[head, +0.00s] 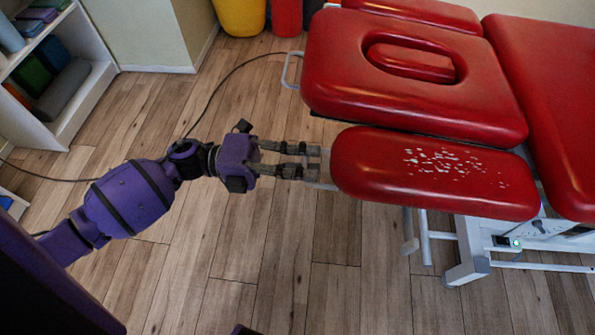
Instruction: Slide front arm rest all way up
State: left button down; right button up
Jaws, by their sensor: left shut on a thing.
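The front arm rest (370,180) is a long red padded cushion with pale worn specks, on the near side of the red treatment table. It sits beside the head section, with a narrow dark gap between them. My left gripper (314,160) reaches in from the left and is shut at the left end of the front arm rest. Its fingertips meet a small pale metal part there; the exact grip is too small to make out. My right gripper is not in view.
The table's head section (420,95) has an oval insert, and a metal loop handle (290,70) at its left. White metal legs (468,250) stand below. A dark cable (205,105) crosses the wooden floor. A shelf (85,100) stands at upper left. The floor left of the table is mostly clear.

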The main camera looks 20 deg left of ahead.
pick_arm(q)
notch_tip(320, 180, up, 4)
jog(key=shift+w+d+f+p, duration=0.1)
jog(key=shift+f+p, duration=0.05)
jog(key=shift+p, duration=0.65)
jog(key=c, duration=1.9)
grip_release()
jog(key=shift+o, duration=0.2)
jog(key=shift+f, duration=0.15)
jog(key=r+v, duration=0.1)
jog(key=v, duration=1.1)
jog(key=shift+f, duration=0.45)
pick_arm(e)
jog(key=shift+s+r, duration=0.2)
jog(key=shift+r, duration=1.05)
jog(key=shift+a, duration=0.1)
